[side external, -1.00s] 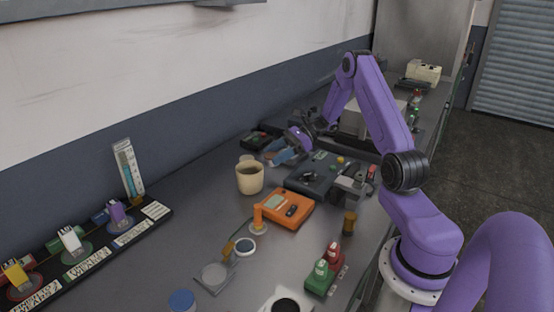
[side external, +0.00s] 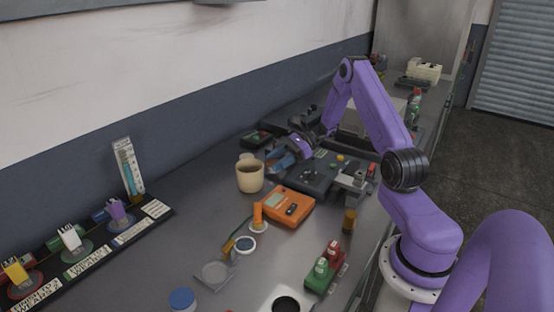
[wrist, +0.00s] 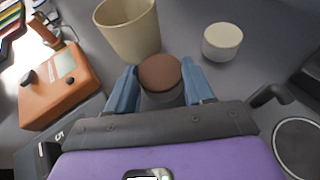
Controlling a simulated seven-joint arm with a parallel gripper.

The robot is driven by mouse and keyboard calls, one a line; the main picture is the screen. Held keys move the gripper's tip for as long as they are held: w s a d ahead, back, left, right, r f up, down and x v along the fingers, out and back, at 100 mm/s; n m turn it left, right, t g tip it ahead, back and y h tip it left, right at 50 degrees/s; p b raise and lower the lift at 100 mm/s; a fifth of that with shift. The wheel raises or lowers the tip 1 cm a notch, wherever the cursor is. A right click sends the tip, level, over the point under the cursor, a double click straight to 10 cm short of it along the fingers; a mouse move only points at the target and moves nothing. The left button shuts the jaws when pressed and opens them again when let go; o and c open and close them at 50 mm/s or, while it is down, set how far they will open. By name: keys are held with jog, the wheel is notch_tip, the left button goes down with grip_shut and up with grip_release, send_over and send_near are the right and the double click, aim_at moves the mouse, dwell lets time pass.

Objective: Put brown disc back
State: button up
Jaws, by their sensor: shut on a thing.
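A brown disc (wrist: 160,72) sits between the two blue fingers of my gripper (wrist: 162,84) in the wrist view, with its flat brown top showing. A grey rounded part shows just under the disc; I cannot tell what it is. My gripper is shut on the disc. In the side external view my gripper (side external: 283,160) is low over the bench, just right of the beige mug and left of a dark instrument box. The disc cannot be made out there.
The beige mug (side external: 250,176) stands close to my fingers, with a cream cylinder (wrist: 222,41) nearby. An orange meter (side external: 286,206) and the dark instrument box (side external: 318,172) flank my gripper. A dark ring (wrist: 300,146) lies at right in the wrist view.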

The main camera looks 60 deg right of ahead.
jog(key=o, duration=1.2)
jog(key=shift+o, duration=0.2)
jog(key=shift+r, duration=0.1)
